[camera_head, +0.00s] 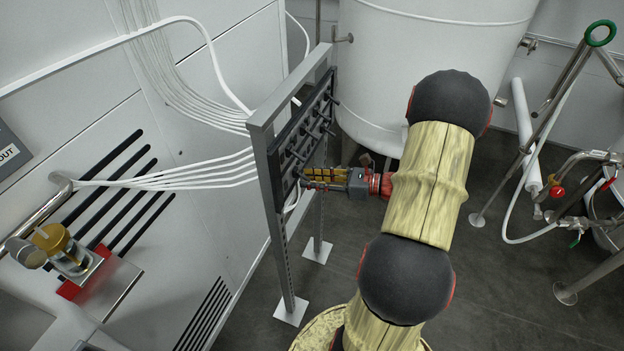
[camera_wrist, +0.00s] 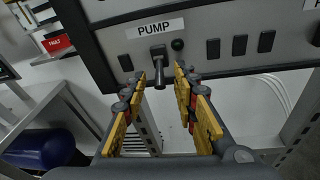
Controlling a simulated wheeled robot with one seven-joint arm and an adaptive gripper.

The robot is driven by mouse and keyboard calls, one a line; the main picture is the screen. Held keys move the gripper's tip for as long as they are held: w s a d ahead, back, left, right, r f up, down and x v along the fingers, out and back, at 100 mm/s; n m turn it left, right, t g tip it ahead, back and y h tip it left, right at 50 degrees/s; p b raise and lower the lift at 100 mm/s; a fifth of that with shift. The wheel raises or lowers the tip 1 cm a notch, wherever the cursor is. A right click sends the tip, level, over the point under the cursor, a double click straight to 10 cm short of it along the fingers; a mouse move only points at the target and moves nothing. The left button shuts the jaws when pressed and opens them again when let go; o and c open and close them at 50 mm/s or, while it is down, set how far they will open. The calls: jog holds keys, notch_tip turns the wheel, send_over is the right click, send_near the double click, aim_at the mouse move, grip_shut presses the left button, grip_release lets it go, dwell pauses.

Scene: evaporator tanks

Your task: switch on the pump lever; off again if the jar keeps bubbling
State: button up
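The pump lever (camera_wrist: 158,62) sits under a white PUMP label (camera_wrist: 162,28) on a grey panel in the wrist view. Its handle points down. My gripper (camera_wrist: 160,76) is open, with one yellow-padded finger on each side of the lever; I cannot tell whether either touches it. A small dark green lamp (camera_wrist: 177,44) is right of the lever. In the head view my gripper (camera_head: 312,178) is at the switch panel (camera_head: 290,150), which hides the lever's detail. A small jar with a brass-coloured top (camera_head: 62,246) is at lower left; bubbling cannot be made out.
A metal frame (camera_head: 262,125) carries the panel and stands on the floor. Other dark switches (camera_wrist: 239,45) sit right of the lever. A large white tank (camera_head: 400,60) stands behind.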

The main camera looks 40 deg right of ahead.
jog(key=v, duration=1.2)
dwell(0.3)
jog(key=s+a+f+n+g+h, duration=0.1)
jog(key=s+a+f+n+g, duration=0.1)
jog(key=s+a+n+g, duration=0.3)
jog(key=s+a+f+n+g, duration=0.2)
jog(key=a+f+n+g, duration=0.1)
jog(key=a+n+g, duration=0.3)
jog(key=w+a+r+n+t+h, duration=0.1)
jog(key=a+r+n+h, duration=0.2)
jog(key=a+r+n, duration=0.7)
jog(key=w+a+r+n+t+h, duration=0.1)
jog(key=a+r+n+h, duration=0.3)
jog(key=a+r+n, duration=0.6)
jog(key=shift+w+a+n+t, duration=0.45)
jog(key=shift+w+a, duration=0.3)
jog(key=shift+a, duration=0.45)
